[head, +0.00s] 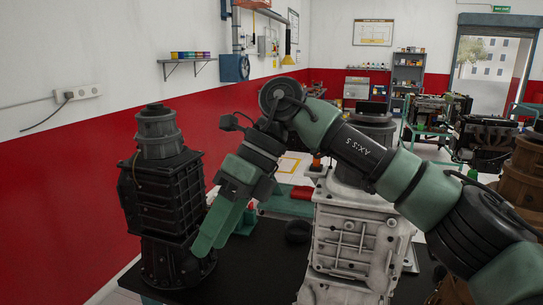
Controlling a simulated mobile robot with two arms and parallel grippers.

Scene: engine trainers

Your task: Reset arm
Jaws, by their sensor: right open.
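My right arm comes in from the right, bends at its raised wrist and points down to the left. My right gripper (212,228) is green and open, with nothing seen between its fingers. It hangs just right of a dark gearbox housing (165,200) and overlaps its edge in the picture; I cannot tell whether they touch. A pale grey gearbox housing (350,240) stands to the right, partly hidden behind my forearm. My left gripper is not in view.
Both housings stand on a dark bench top (255,265). A small dark round part (297,232) lies between them. A brown housing (520,185) is at the right edge, partly behind my arm. Engine trainers (485,140) stand farther back. A red and white wall (60,190) is on the left.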

